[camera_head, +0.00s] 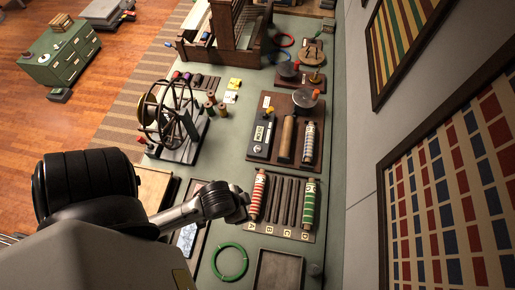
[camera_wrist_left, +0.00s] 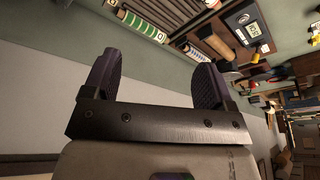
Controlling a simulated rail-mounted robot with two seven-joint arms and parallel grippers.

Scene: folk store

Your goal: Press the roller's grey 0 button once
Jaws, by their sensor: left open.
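The roller device stands on a brown board (camera_head: 257,154) in the middle of the bench, with a grey control box (camera_head: 262,137) on its left side and rollers on its right. A yellow-orange knob sits at the box's far end. The box with its lit display also shows at the top right of the left wrist view (camera_wrist_left: 246,20). Its buttons are too small to tell apart, so I cannot single out the grey 0 button. My left gripper (camera_wrist_left: 155,78) is open and empty, its fingers apart from the device. My right gripper is not in view.
The lettered rack (camera_head: 283,202) holds a red-striped roll (camera_head: 257,195) and a green-labelled roll (camera_head: 309,204). A spoked wheel (camera_head: 178,115) stands left of the device. A green ring (camera_head: 230,262) and dark tray (camera_head: 279,272) lie nearer. A wall bounds the right.

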